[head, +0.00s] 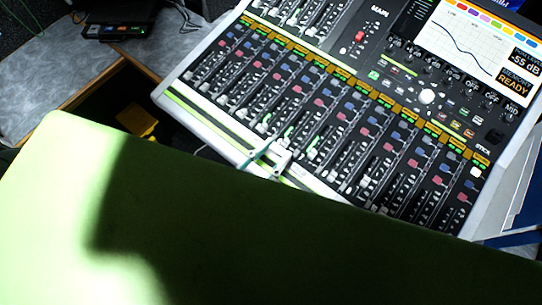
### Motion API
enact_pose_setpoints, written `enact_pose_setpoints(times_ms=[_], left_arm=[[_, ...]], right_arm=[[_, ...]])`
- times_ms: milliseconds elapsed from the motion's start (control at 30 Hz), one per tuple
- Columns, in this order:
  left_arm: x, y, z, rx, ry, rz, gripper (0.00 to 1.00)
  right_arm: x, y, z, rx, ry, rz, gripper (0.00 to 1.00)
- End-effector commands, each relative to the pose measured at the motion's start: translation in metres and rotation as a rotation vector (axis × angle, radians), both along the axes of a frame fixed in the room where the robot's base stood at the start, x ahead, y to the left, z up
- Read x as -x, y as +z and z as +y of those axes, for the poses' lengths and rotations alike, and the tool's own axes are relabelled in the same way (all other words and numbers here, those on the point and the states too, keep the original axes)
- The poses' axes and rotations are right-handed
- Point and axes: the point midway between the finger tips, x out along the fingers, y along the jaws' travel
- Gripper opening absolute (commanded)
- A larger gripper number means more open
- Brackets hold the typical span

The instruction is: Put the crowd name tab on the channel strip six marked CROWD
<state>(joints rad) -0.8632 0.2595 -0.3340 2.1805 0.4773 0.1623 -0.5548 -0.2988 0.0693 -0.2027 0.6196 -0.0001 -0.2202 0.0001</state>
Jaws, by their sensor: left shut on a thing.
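The mixing console (341,62) fills the upper right, tilted in the picture, with several channel strips of faders and red and blue buttons. A row of orange label fields (330,68) crosses the strips; their words are too small to read, so I cannot tell which strip is marked CROWD. My left gripper (270,160) shows as a small pale shape over the console's front edge, near the lower ends of the middle faders. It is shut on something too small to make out. I cannot identify the crowd name tab. My right gripper is not in view.
A large green surface close to the camera hides the lower part of the view. A grey counter (55,62) with a black device (115,18) lies at upper left. A yellow object (137,120) sits in a dark opening beside the console. A lit screen (462,38) is upper right.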

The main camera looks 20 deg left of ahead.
Motion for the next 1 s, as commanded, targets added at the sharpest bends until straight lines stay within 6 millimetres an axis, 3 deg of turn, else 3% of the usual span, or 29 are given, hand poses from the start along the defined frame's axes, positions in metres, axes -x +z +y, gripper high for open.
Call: enact_pose_setpoints(times_ms=[367,767,800,833,867,1000], left_arm=[[-0.01,-0.041,0.006,0.0,-0.001,0.0,0.17],[-0.009,-0.046,0.006,0.0,-0.001,-0.001,0.17],[-0.009,-0.046,0.006,0.0,-0.001,-0.001,0.34],[-0.009,-0.046,0.006,0.0,-0.001,-0.001,0.41],[-0.009,-0.046,0.006,0.0,-0.001,-0.001,0.45],[-0.009,-0.046,0.006,0.0,-0.001,-0.001,0.45]], right_arm=[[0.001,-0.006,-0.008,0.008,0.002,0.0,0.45],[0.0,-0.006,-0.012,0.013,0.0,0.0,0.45],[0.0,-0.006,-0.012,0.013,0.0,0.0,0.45],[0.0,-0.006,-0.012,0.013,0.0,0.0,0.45],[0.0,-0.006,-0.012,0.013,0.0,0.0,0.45],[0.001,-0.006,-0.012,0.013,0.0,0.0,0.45]])
